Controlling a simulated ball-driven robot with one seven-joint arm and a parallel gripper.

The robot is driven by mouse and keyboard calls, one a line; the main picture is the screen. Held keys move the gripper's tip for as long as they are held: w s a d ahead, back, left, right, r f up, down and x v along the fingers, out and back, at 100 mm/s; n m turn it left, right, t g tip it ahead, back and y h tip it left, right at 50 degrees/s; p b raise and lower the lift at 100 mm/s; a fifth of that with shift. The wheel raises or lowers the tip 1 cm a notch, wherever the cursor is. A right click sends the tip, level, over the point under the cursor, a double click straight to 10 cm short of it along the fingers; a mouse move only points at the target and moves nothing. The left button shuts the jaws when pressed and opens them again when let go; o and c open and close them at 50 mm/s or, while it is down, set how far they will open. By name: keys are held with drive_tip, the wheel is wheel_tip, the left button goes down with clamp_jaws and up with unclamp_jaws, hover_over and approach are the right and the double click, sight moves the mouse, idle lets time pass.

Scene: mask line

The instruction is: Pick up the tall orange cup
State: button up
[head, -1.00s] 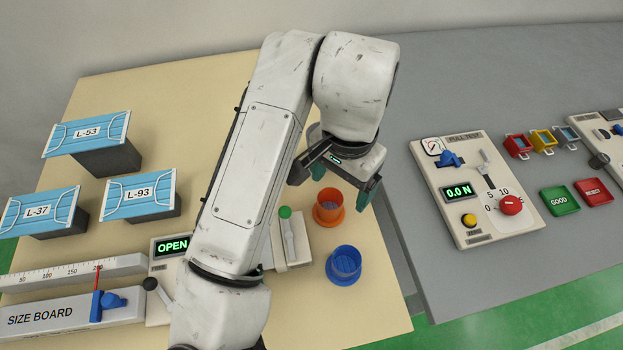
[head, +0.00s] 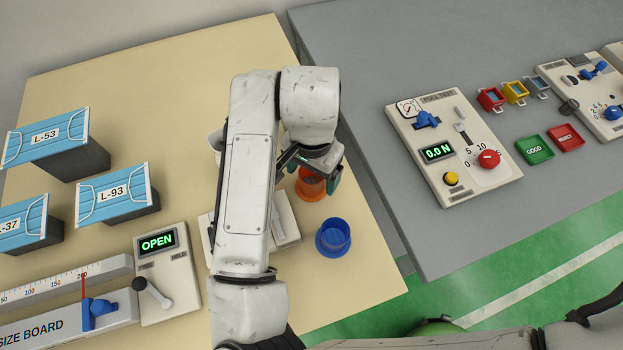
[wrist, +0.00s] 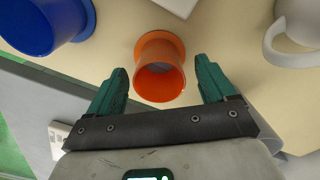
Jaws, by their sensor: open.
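The tall orange cup (wrist: 160,72) stands on the beige table, its open mouth toward the wrist camera and a wider flange at its far end. In the head view the orange cup (head: 310,186) is partly hidden by my gripper (head: 316,172). In the wrist view my gripper (wrist: 162,85) is open, with one green fingertip on each side of the cup and a gap on both sides. Nothing is held. I cannot tell how far above the table the fingertips are.
A blue cup (head: 333,238) stands close to the orange one, nearer the table's front edge. A white mug (wrist: 292,35) is on the other side. Mask boxes (head: 115,193) and the size board (head: 60,320) are at left. A grey table (head: 370,60) adjoins at right.

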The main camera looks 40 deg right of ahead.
drive_tip(key=shift+f, duration=0.4)
drive_tip(key=c, duration=1.1)
drive_tip(key=shift+r, duration=0.15)
drive_tip(key=shift+r, duration=0.6)
drive_tip(key=s+d+r, duration=0.1)
drive_tip(key=s+r, duration=0.3)
drive_tip(key=s+d+r+p, duration=0.1)
drive_tip(key=s+d+r, duration=0.1)
drive_tip(key=s+r, duration=0.2)
drive_tip(key=s+d+r, duration=0.1)
drive_tip(key=s+r, duration=0.2)
drive_tip(key=s, duration=0.2)
drive_tip(key=shift+s+d+r, duration=0.15)
drive_tip(key=shift+d+r, duration=0.15)
drive_tip(key=shift+r, duration=0.1)
